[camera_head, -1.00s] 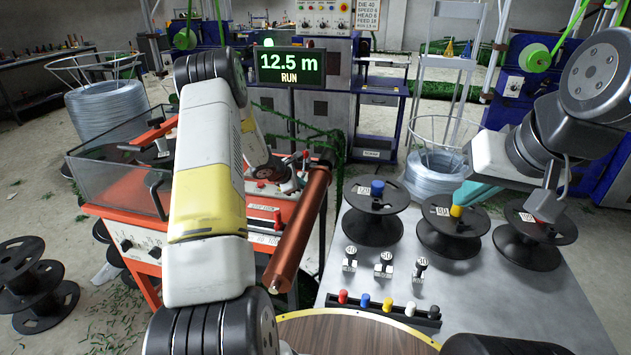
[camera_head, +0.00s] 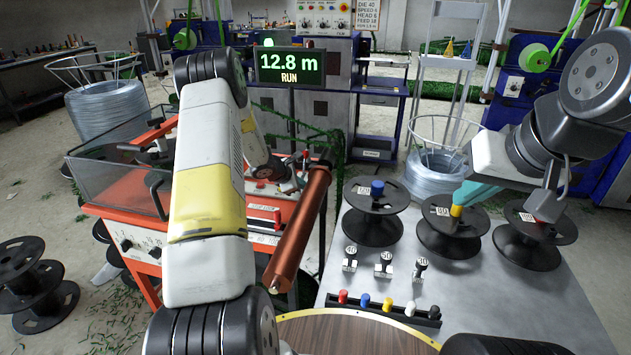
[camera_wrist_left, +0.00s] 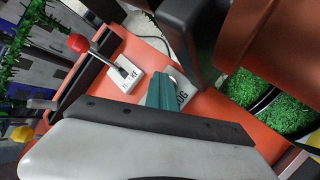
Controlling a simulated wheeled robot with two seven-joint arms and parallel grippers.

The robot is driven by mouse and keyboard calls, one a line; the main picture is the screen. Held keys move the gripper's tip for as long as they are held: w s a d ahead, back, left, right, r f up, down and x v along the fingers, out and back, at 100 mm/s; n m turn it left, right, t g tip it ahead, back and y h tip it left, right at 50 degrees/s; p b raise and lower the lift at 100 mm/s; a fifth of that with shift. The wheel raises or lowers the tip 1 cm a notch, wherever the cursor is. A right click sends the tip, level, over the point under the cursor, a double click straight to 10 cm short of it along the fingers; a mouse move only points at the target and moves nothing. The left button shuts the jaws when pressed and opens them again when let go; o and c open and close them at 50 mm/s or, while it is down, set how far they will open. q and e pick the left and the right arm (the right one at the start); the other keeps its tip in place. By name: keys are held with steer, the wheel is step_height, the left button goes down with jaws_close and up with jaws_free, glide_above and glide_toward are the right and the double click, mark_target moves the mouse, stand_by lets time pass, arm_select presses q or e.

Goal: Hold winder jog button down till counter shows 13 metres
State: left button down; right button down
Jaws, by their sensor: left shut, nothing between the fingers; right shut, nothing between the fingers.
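The counter display (camera_head: 290,67) reads 12.8 m with RUN below it. In the left wrist view, my left gripper (camera_wrist_left: 160,90) is shut, its teal fingertips down at the jog plate (camera_wrist_left: 183,98) on the orange winder top. A grey round part shows beside the fingertips. The fingers partly cover the plate's lettering, and I cannot see clearly how far the button is pressed. In the head view my left arm hides this gripper. My right gripper (camera_head: 466,194) is shut and empty, its teal tips beside the yellow peg of the middle black spool (camera_head: 452,234).
The orange winder (camera_head: 140,205) has a clear guard (camera_head: 110,185) and a copper-coloured roller (camera_head: 300,230). A lever with a red knob (camera_wrist_left: 79,43) stands near the left gripper. The grey table (camera_head: 500,300) holds black spools, small labelled blocks and a rack of coloured pegs.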

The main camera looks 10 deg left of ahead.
stand_by(0.7)
arm_select(q)
steer(key=shift+r, duration=0.9)
steer(key=shift+r, duration=2.5)
